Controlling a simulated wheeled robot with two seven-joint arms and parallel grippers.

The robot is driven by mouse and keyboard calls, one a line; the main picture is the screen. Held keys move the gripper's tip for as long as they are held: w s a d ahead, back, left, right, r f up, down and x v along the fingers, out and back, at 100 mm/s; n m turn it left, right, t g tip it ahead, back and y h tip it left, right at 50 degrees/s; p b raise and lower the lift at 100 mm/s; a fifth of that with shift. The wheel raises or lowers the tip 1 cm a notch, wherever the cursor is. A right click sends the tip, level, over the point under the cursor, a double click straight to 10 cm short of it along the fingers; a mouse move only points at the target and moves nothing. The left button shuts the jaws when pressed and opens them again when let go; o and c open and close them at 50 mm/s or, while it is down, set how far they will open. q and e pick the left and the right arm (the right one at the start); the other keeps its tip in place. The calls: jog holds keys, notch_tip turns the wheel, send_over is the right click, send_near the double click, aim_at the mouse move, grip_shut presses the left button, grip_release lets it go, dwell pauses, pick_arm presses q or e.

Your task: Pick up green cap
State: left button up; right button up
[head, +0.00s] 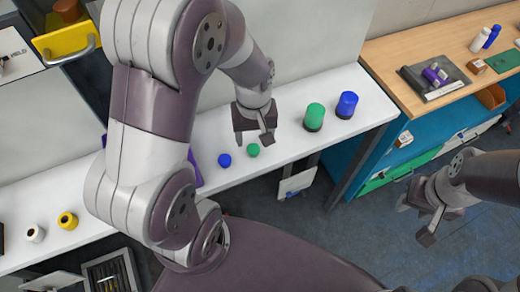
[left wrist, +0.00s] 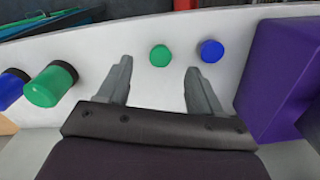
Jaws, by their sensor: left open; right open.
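A small green cap (head: 253,150) lies on the white table, just right of a small blue cap (head: 224,160). In the left wrist view the green cap (left wrist: 160,55) shows beyond the fingertips, between their lines, with the blue cap (left wrist: 211,51) to its right. My left gripper (head: 254,136) is open and empty above the table, close to the green cap and not around it. It also shows in the left wrist view (left wrist: 158,68). My right gripper (head: 420,222) is open and empty over the floor at the right.
A larger green bottle (head: 314,116) and a blue one (head: 346,105) stand at the table's right end. A purple box (left wrist: 282,75) is right of the caps in the left wrist view. Yellow (head: 68,220) and white (head: 35,234) items lie at the left. A wooden-topped counter (head: 405,50) stands at the right.

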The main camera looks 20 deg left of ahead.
aim_at(254, 150)
pick_arm(q)
jog(key=f, duration=0.4)
jog(key=f+p, duration=0.1)
jog(key=f, duration=0.2)
jog(key=shift+w+a, duration=0.25)
jog(key=shift+a, duration=0.1)
jog(key=c, duration=1.1)
